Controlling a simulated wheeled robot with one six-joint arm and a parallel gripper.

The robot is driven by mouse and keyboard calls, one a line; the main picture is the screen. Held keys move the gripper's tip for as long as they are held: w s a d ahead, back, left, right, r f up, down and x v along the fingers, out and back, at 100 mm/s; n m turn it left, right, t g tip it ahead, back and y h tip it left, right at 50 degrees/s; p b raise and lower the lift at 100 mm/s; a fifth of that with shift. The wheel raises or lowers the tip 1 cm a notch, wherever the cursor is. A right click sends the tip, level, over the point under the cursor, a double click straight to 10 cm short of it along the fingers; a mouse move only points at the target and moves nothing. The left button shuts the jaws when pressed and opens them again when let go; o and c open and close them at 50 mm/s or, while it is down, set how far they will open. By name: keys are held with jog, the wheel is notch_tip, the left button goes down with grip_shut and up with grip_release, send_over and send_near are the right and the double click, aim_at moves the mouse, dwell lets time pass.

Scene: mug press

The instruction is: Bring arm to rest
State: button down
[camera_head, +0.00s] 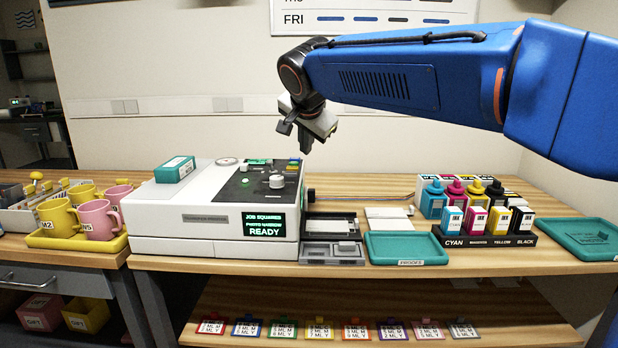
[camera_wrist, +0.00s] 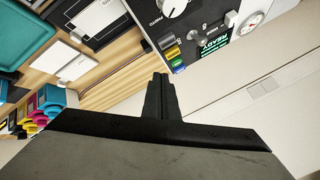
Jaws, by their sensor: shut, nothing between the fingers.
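My gripper (camera_head: 305,137) hangs in the air at the end of my blue arm in the head view, above and behind the right side of the press machine. In the wrist view the gripper (camera_wrist: 160,80) shows its two dark fingers together, with nothing between them. The press machine (camera_head: 205,200) is white with a dark control panel, and its green display reads "JOB SQUARES" and "READY". Its panel with coloured buttons also shows in the wrist view (camera_wrist: 200,30). My gripper touches nothing.
Yellow and pink mugs stand on a yellow tray (camera_head: 75,242) at the left. A teal proofs tray (camera_head: 405,248), several ink bottles (camera_head: 485,218) and another teal tray (camera_head: 585,240) are at the right. Coloured tags lie on the shelf (camera_head: 270,298) below. The air around the gripper is clear.

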jog(key=s+d+f+n, duration=0.1)
jog(key=s+d+f, duration=0.15)
jog(key=d, duration=0.25)
jog(key=s+d+f+g, duration=0.1)
jog(key=s+d, duration=0.3)
jog(key=d, duration=0.1)
jog(key=s+d+f+n, duration=0.1)
jog(key=s+d+f, duration=0.1)
jog(key=s+d, duration=0.15)
jog(key=s+d+f+n+g, duration=0.1)
jog(key=s+d+f+n, duration=0.1)
jog(key=s+d+f, duration=0.3)
jog(key=s+d+f+n+g, duration=0.1)
jog(key=s+d+f+n, duration=0.1)
jog(key=s+d+f, duration=0.4)
jog(key=s+d+f+n+g, duration=0.1)
jog(key=s+d+f, duration=0.4)
jog(key=s+f, duration=0.7)
jog(key=s, duration=0.4)
jog(key=shift+s+d+f+n, duration=0.15)
jog(key=shift+s+n, duration=0.05)
jog(key=shift+n, duration=0.2)
